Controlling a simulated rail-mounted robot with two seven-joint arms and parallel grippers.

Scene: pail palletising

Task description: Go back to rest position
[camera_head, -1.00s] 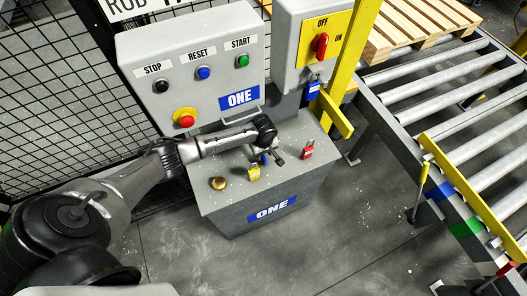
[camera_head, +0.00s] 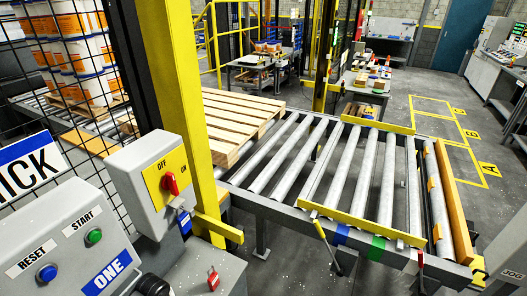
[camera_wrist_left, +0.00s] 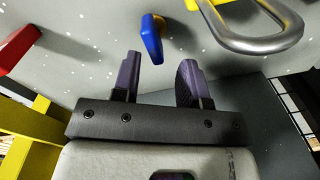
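In the left wrist view my left gripper (camera_wrist_left: 160,80) has its two dark fingers apart with nothing between them. A black joint of my left arm shows at the lower left; the left gripper is outside this view. My right gripper is not seen.
The button panel (camera_head: 60,240) and the OFF/ON switch box (camera_head: 150,185), with a blue item below it, stand at the left beside a yellow post (camera_head: 180,80). A roller conveyor (camera_head: 340,170) carries a wooden pallet (camera_head: 230,120). Open floor lies right.

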